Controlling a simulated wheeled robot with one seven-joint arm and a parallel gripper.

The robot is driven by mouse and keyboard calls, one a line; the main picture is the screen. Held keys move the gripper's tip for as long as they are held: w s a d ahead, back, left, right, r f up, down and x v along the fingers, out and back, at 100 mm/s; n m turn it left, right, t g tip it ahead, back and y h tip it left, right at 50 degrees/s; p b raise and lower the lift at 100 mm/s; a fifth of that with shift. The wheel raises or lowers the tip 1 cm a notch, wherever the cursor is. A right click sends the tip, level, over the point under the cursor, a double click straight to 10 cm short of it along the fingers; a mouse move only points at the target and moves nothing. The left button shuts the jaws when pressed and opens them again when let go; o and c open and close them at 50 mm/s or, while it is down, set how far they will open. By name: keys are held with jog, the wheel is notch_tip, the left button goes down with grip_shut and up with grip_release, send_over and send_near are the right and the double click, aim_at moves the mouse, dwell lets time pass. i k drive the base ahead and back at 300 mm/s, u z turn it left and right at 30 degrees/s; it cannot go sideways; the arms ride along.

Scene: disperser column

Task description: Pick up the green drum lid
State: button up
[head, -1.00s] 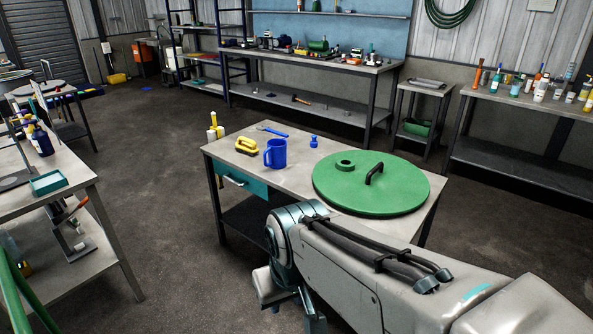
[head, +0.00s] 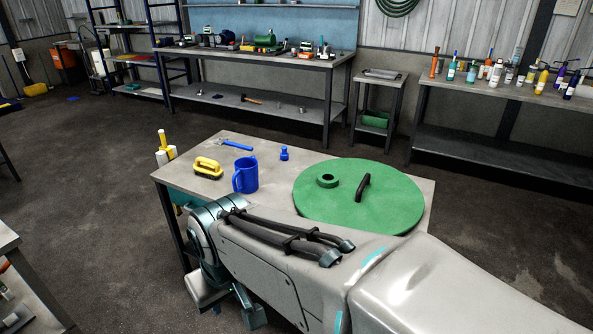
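The green drum lid (head: 330,207) is a large round disc lying flat on the grey worktable (head: 190,182), towards its right end. It has a black arched handle (head: 363,187) near its middle and a raised green ring (head: 327,180) to the left of the handle. My arm lies across the front of the table and hides part of its front edge. My gripper (head: 236,310) shows only in part, low below the arm's joint, in front of the table and apart from the lid. I cannot tell whether it is open.
Left of the lid are a blue mug (head: 245,176), a yellow-handled brush (head: 208,167), a blue bottle (head: 284,153) and a blue-handled tool (head: 234,144). Yellow-and-white bottles (head: 164,149) stand at the left corner. A bench with bottles (head: 500,90) stands behind. Floor on the left is open.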

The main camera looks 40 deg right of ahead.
aim_at(357, 194)
jog(key=i, duration=0.7)
jog(key=z, duration=0.95)
jog(key=i, duration=0.8)
jog(key=z, duration=0.75)
